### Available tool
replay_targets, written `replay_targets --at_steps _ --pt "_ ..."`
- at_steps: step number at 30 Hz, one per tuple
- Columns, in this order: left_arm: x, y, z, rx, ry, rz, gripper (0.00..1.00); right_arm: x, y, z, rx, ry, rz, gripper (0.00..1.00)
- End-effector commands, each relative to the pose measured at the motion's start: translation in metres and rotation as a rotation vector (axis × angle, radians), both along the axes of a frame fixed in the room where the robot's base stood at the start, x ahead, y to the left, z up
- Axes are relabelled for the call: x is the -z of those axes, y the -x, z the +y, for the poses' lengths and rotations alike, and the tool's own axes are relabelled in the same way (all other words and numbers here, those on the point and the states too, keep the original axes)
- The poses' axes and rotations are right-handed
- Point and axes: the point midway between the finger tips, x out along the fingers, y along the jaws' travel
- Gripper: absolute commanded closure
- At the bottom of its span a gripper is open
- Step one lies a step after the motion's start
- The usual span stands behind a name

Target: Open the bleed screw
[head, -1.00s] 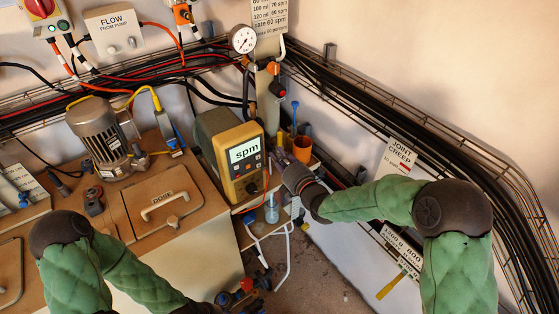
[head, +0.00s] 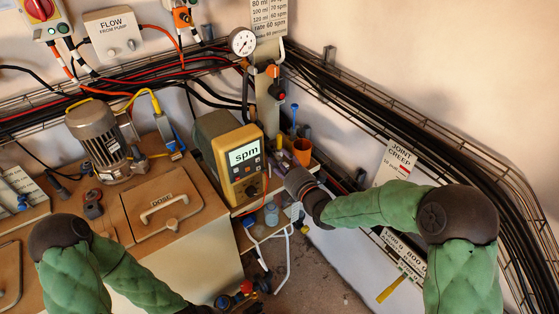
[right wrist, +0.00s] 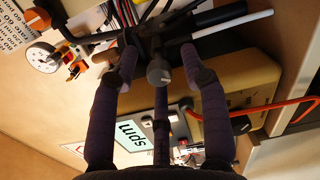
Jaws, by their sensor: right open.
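The yellow-framed pump (head: 232,160) with its "spm" display stands right of the tan cabinet; its display (right wrist: 128,138) shows in the right wrist view. My right gripper (head: 287,166) is beside the pump's right side, partly hard to make out. In the right wrist view its dark purple fingers (right wrist: 159,62) are spread apart. I cannot tell whether this knob is the bleed screw, and no label names one. My left gripper is out of view below the picture.
A pressure gauge (head: 242,41) is on the wall behind the pump. An orange cup (head: 302,151) stands close to my right gripper. A cable tray (head: 385,130) runs along the right wall. A motor (head: 97,138) and hatch (head: 160,205) are on the cabinet.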

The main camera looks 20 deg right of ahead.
Motion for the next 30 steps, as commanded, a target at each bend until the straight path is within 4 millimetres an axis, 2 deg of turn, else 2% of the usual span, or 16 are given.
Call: replay_targets --at_steps 12,18,23,30 --pt "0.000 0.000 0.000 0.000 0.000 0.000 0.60 -0.004 0.069 -0.021 0.005 0.000 -0.001 0.55" --pt "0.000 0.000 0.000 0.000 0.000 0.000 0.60 -0.004 0.094 -0.028 0.004 -0.001 0.001 0.55" --pt "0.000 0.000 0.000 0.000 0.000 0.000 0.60 -0.005 0.104 -0.030 0.002 -0.001 0.001 0.55" --pt "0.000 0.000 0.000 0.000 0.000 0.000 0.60 -0.005 0.106 -0.030 0.001 -0.001 0.001 0.55"
